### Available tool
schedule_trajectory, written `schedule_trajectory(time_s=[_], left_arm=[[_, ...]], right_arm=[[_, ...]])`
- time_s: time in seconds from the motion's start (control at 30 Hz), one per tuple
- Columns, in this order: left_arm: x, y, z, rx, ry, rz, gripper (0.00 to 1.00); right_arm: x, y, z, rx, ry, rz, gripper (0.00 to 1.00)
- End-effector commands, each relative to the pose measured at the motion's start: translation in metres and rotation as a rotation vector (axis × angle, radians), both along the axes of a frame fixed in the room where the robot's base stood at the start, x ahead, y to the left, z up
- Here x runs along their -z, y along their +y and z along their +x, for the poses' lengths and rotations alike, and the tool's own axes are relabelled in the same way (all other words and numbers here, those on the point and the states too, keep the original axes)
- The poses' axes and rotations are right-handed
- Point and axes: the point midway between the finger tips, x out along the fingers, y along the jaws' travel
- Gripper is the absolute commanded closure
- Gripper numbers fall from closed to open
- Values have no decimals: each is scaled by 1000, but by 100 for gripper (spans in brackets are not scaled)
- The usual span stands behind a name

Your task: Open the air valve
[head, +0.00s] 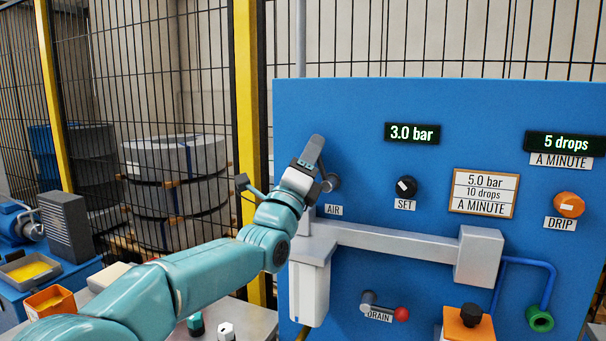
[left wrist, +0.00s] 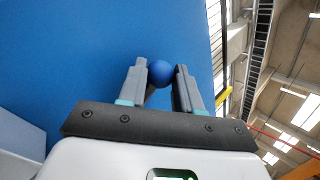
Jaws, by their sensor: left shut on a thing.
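The air valve (head: 332,182) is on the blue panel above the AIR label. Its grey round hub shows just right of my left gripper (head: 312,152); its lever is largely hidden behind the gripper, so I cannot tell its angle in the head view. In the left wrist view, a blue ball knob (left wrist: 160,72) sits between the fingertips of my left gripper, which is shut on it. The fingers point up along the panel in the head view. My right gripper is not in view.
The blue panel (head: 460,110) carries a 3.0 bar display (head: 412,132), a black SET knob (head: 406,187), an orange DRIP knob (head: 569,205) and a red-tipped DRAIN lever (head: 401,314). A grey pipe unit (head: 380,238) juts out below the valve. Mesh fencing stands left.

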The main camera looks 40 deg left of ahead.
Motion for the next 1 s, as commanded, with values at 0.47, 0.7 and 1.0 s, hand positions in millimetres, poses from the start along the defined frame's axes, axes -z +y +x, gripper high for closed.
schedule_trajectory(time_s=[0.47,0.7,1.0], left_arm=[[-6,-19,6,-1,86,280,100],[-7,-23,7,1,102,330,100],[-6,-24,8,1,107,340,100]], right_arm=[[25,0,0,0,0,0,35],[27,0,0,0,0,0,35],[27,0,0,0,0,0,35]])
